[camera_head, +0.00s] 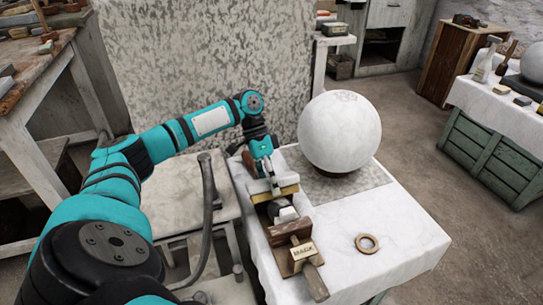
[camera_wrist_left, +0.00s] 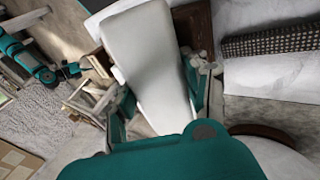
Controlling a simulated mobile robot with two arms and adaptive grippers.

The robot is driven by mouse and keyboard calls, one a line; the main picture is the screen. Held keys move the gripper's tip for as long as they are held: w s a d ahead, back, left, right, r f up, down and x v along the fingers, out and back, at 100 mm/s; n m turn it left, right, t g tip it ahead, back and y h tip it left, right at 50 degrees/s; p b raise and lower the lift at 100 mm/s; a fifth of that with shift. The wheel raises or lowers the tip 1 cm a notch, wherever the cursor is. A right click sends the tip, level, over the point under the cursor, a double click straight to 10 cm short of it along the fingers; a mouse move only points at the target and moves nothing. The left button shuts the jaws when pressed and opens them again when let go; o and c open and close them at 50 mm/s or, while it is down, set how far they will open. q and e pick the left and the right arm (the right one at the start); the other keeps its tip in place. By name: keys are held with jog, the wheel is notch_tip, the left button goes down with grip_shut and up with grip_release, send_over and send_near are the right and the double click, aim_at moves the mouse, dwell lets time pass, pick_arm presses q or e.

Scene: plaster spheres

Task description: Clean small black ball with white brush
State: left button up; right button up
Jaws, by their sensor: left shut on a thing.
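In the head view the brush is mostly hidden by the gripper. Just below the gripper is a gold-edged block (camera_head: 287,192). A grey-white and dark item (camera_head: 286,213) sits beyond the wooden block, partly hidden. I cannot make out a small black ball for certain. My right gripper is out of view.
A large white sphere (camera_head: 340,130) stands on a dark base right of the gripper. Bare cloth surrounds the ring.

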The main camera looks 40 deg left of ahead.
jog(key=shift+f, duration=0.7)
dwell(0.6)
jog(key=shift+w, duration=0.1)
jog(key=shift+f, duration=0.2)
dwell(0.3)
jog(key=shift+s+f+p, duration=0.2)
jog(key=shift+p, duration=0.1)
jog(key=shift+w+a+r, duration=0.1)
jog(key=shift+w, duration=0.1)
dwell(0.4)
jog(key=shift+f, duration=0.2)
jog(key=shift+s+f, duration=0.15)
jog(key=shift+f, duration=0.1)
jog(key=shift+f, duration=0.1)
dwell(0.4)
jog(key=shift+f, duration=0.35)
dwell(0.3)
